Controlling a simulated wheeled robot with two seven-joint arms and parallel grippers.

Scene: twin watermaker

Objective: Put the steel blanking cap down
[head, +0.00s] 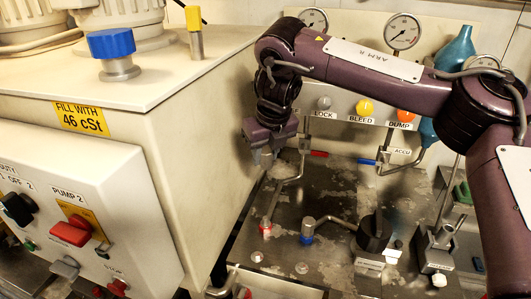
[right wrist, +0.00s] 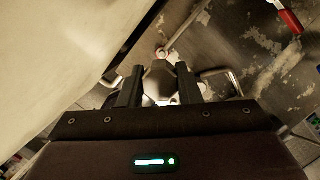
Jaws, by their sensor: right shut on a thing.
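My right gripper (head: 263,152) hangs beside the cream tank's side wall, above the left edge of the worn steel deck (head: 335,190). In the right wrist view its two dark fingers (right wrist: 159,78) are shut on a grey metal piece, which I take to be the steel blanking cap (right wrist: 160,84). The cap is held above the deck, and much of it is hidden by the fingers and gripper body. My left gripper is not in view.
The cream tank (head: 190,125) stands close on the left. A bent pipe (head: 277,200) rises from the deck below the gripper. The gauge panel (head: 345,80) is behind.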

